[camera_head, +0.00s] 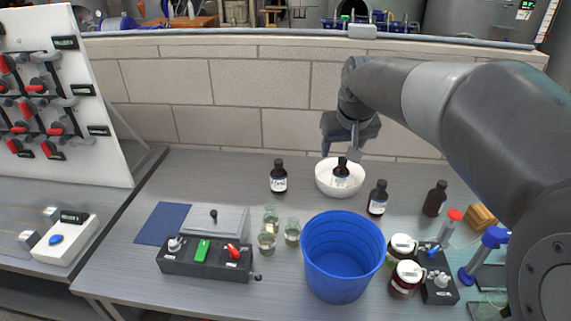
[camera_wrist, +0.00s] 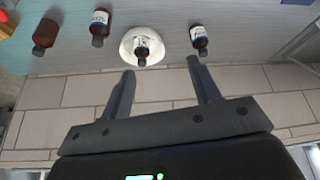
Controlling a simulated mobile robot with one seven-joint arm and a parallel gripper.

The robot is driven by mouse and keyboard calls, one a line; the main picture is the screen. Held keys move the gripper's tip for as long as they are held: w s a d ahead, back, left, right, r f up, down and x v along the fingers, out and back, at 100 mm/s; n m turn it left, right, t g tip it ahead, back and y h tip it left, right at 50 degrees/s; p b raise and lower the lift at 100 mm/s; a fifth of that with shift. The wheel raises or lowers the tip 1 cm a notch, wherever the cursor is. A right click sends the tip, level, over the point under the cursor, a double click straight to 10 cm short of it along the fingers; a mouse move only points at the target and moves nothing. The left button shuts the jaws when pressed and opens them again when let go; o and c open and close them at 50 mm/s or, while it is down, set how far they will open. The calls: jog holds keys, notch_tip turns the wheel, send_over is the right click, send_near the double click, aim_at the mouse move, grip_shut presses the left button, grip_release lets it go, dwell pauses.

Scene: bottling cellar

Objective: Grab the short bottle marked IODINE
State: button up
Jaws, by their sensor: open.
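Several brown bottles with dark caps stand on the bench, and I cannot read IODINE for certain on any label. One small labelled bottle (camera_head: 341,171) is in a white bowl (camera_head: 322,188); the wrist view also shows this bottle (camera_wrist: 141,47) and bowl (camera_wrist: 124,46). A labelled bottle (camera_head: 279,179) stands left of the bowl, and another (camera_head: 377,200) stands right of it. A further bottle (camera_head: 435,199) farther right shows no clear label. My gripper (camera_head: 341,152) is open and empty, above and behind the bowl. In the wrist view its fingers (camera_wrist: 161,70) are apart with nothing between them.
A control box (camera_head: 205,262) is at front left. A block wall (camera_head: 220,100) closes the back.

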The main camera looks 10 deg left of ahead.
jog(key=w+a+f+n, duration=0.1)
jog(key=w+a+f, duration=0.1)
jog(key=w+a, duration=0.3)
jog(key=w+a+f, duration=0.2)
jog(key=w+f, duration=0.1)
jog(key=w, duration=0.4)
jog(key=n+g+y, duration=0.1)
send_near(279, 161)
jog(key=x, duration=0.5)
jog(key=shift+w+a+f, duration=0.1)
jog(key=shift+w+f, duration=0.05)
jog(key=shift+w, duration=0.1)
jog(key=x, duration=0.5)
jog(key=shift+s+f, duration=0.15)
jog(key=shift+f, duration=0.05)
jog(key=shift+c, duration=0.6)
jog(key=shift+f, duration=0.1)
grip_shut()
